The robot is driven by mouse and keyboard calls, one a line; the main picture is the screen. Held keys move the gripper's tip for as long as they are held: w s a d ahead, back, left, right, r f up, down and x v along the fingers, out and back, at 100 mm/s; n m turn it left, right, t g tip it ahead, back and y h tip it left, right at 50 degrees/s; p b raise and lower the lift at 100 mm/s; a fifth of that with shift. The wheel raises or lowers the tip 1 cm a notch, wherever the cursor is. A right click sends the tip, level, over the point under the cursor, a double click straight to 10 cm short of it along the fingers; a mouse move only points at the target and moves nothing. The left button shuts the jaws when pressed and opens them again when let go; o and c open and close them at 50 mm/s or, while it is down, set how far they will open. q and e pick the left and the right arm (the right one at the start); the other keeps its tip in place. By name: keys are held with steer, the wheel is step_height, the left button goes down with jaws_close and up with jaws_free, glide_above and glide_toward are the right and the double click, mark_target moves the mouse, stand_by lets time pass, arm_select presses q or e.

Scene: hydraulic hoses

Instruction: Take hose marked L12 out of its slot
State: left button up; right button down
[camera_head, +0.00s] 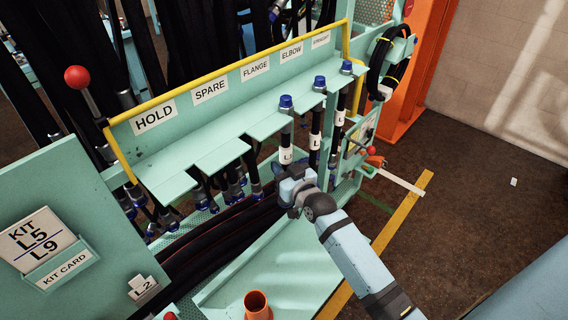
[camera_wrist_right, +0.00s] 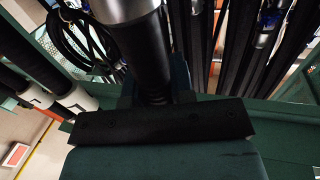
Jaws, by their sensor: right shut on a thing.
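Three blue-capped hoses hang along the front edge of the green rack shelf (camera_head: 205,157). The nearest hose (camera_head: 286,125) has a white tag starting with "L"; its number is unreadable. The middle hose (camera_head: 316,120) and the far hose (camera_head: 340,103) also carry "L" tags. My right gripper (camera_head: 293,184) is at the nearest hose, just below its tag. In the right wrist view, its jaws are shut around a black hose (camera_wrist_right: 146,55) with a metal fitting above. I cannot tell which hose is L12. My left gripper is out of view.
A yellow rail (camera_head: 220,72) runs above the slot labels. A red-knobbed lever (camera_head: 77,77) stands at the left. Many dark hoses hang behind the rack. An orange cup (camera_head: 257,305) stands on the lower ledge. Open floor lies to the right.

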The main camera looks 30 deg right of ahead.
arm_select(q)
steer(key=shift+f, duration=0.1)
arm_select(e)
steer(key=shift+r, duration=0.1)
arm_select(q)
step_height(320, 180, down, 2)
steer(key=b, duration=0.2)
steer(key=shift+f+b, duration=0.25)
steer(key=shift+b, duration=0.1)
arm_select(e)
steer(key=s+d, duration=0.3)
steer(key=s, duration=0.5)
steer(key=s+d, duration=0.3)
steer(key=s, duration=0.6)
steer(key=shift+r, duration=0.25)
steer(key=shift+a, duration=0.1)
